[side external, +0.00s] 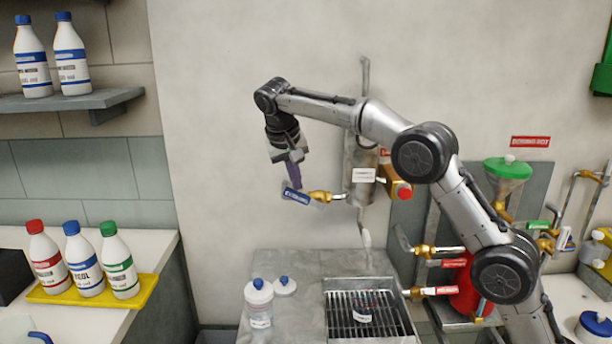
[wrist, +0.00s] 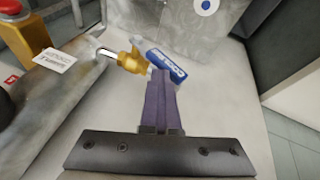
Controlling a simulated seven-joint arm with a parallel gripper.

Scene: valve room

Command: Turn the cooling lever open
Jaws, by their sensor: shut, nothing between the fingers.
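The cooling lever has a blue handle (side external: 296,196) with white lettering, on a brass valve (side external: 320,196) on a pipe at the wall. In the wrist view the blue handle (wrist: 166,64) lies just beyond my fingertips, beside the brass valve body (wrist: 132,63). My gripper (side external: 296,186) points down with its purple fingers shut and empty, right at the handle in the side view. In the wrist view my gripper (wrist: 160,80) overlaps the handle's lower edge. I cannot tell whether the fingers touch the handle.
Below are a metal counter (side external: 285,312) with a grate (side external: 368,313) and a clear bottle with a blue cap (side external: 260,303). More valves with red labels (side external: 447,291) are at the right. Wall space left of the lever is clear.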

